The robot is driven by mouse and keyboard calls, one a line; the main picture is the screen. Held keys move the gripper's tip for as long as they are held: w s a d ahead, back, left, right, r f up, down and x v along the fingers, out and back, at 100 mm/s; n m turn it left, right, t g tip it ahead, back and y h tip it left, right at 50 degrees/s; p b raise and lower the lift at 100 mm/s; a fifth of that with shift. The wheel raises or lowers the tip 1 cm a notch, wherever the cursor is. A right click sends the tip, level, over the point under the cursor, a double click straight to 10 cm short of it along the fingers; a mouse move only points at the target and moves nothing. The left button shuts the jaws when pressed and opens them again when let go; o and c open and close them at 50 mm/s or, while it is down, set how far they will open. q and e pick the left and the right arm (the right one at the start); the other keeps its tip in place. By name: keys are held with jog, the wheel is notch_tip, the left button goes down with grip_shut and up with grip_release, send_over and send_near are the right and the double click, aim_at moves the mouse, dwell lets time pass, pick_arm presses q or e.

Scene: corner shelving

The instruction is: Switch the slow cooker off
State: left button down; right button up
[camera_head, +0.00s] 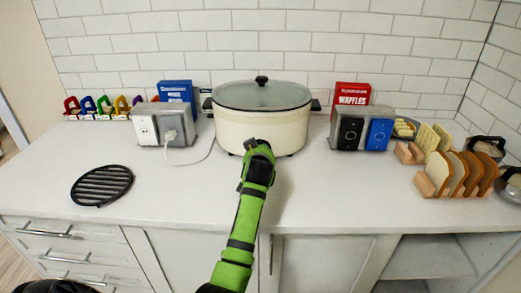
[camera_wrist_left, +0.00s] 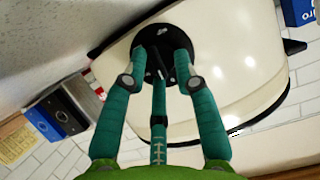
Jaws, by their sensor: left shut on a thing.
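The slow cooker (camera_head: 262,118) is a cream oval pot with a glass lid, standing on the counter against the tiled wall. In the left wrist view the cooker's cream body (camera_wrist_left: 235,60) fills the upper right. Its round black control knob (camera_wrist_left: 187,37) has white marks. My green left gripper (camera_head: 257,150) reaches to the cooker's front and hides the knob in the head view. In the left wrist view the three fingers of my left gripper (camera_wrist_left: 165,60) are closed around the knob. The knob's setting cannot be read. My right gripper is not in view.
A white-fronted appliance (camera_head: 147,130) with a plugged cord stands left, a black-and-blue-fronted one (camera_head: 350,132) right. A red waffles box (camera_head: 352,95) and blue box (camera_head: 177,92) stand behind. Bread racks (camera_head: 458,172) are at right, a black trivet (camera_head: 102,185) at left. The front counter is mostly clear.

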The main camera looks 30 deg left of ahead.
pick_arm(q)
jog(key=shift+s+f, duration=0.1)
jog(key=shift+f, duration=0.4)
jog(key=c, duration=1.1)
grip_release()
jog(key=shift+o, duration=0.9)
jog(key=shift+r, duration=0.3)
jog(key=v, duration=1.1)
jog(key=shift+s+r, duration=0.2)
jog(key=shift+s, duration=0.2)
